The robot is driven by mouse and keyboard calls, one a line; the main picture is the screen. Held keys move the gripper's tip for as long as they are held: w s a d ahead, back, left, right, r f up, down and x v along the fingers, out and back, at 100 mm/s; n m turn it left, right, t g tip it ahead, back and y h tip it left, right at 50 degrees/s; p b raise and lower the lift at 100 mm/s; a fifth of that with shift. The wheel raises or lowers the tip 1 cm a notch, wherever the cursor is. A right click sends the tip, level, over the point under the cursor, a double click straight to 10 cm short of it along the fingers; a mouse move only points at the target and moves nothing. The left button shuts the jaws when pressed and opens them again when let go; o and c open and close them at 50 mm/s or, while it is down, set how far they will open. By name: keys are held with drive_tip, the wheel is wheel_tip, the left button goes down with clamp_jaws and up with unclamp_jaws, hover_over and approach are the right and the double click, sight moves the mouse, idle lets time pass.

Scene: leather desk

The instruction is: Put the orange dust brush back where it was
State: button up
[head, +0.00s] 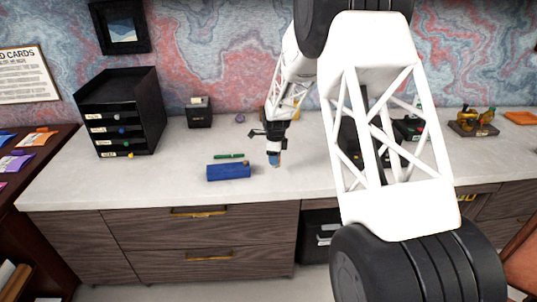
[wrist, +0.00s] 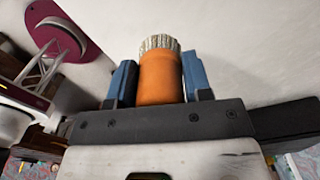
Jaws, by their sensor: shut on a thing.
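The orange dust brush (wrist: 160,78) shows in the wrist view as an orange cylinder with a pale bristle end. It sits between the two blue fingers of my gripper (wrist: 160,82), which is shut on it. The bristles point away from the palm. In the head view my gripper (head: 273,159) points down at the white countertop, just right of a blue case (head: 228,172). The brush is mostly hidden by the fingers there. I cannot tell whether it touches the countertop.
A green pen (head: 229,156) lies behind the blue case. A black drawer organizer (head: 118,115) stands at the left, with a small dark box (head: 199,113) at the back. An ornament (head: 473,123) stands far right. My arm hides part of the counter.

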drive_tip(key=shift+w, duration=0.15)
drive_tip(key=shift+w+a+f, duration=0.25)
drive_tip(key=shift+w, duration=2.35)
drive_tip(key=shift+w+a+f, duration=0.2)
drive_tip(key=shift+w+f, duration=0.05)
drive_tip(key=shift+w, duration=2.4)
drive_tip(key=shift+w+a+f, duration=0.25)
drive_tip(key=shift+w, duration=2.35)
drive_tip(key=shift+f, duration=1.75)
drive_tip(key=shift+f, duration=0.1)
drive_tip(key=o, duration=0.8)
drive_tip(key=shift+o, duration=0.2)
